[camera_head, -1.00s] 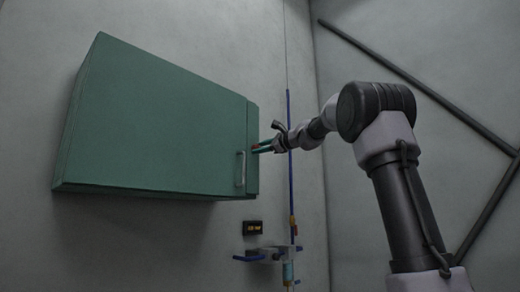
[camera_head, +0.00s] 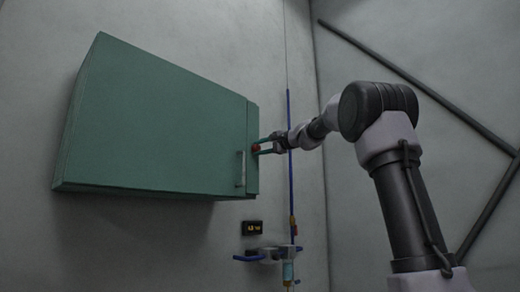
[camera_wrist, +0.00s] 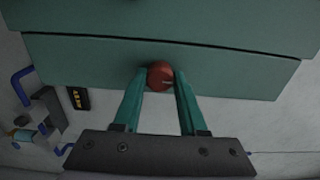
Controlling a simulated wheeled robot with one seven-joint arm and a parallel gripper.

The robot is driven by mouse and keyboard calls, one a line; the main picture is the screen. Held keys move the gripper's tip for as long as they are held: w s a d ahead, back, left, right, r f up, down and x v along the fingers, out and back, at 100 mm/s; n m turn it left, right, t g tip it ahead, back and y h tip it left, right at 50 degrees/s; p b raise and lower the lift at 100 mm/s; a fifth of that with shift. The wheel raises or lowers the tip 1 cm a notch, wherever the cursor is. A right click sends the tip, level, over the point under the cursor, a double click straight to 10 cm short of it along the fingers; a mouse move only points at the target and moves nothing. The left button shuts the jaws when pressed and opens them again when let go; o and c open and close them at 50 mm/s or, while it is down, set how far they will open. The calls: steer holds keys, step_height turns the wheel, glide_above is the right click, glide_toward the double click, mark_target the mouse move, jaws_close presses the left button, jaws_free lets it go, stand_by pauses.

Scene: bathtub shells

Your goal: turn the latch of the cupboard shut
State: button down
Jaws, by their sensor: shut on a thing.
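The green cupboard (camera_head: 155,120) hangs on the wall at the left of the head view, its door flush as far as I can see. Its round red latch (camera_wrist: 160,76) sits on the narrow green strip beside the door; it also shows in the head view (camera_head: 256,148). My gripper (camera_wrist: 160,80) is shut on the latch, with one teal fingertip on each side of it. In the head view my gripper (camera_head: 263,147) reaches the latch from the right. The latch's far side is hidden.
A metal handle (camera_head: 240,169) stands out from the door close to the latch. A small lit display (camera_head: 252,227) and a blue-handled fitting (camera_head: 268,254) are on the wall below. A blue vertical pipe (camera_head: 290,170) runs behind my arm.

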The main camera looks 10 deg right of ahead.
steer(key=shift+f, duration=0.1)
stand_by(0.3)
steer(key=shift+c, duration=2.2)
jaws_free()
steer(key=shift+s, duration=0.1)
steer(key=v, duration=1)
steer(key=shift+s+d, duration=0.25)
steer(key=s+f+n+g+h, duration=0.3)
steer(key=s+f+h, duration=0.1)
steer(key=s+f, duration=1.1)
steer(key=s+f+n+g+h, duration=0.3)
steer(key=s+f, duration=1.3)
steer(key=f, duration=0.6)
steer(key=shift+s+a+n+g+h, duration=0.25)
steer(key=shift+a+g+h, duration=0.2)
steer(key=shift+g+h, duration=0.3)
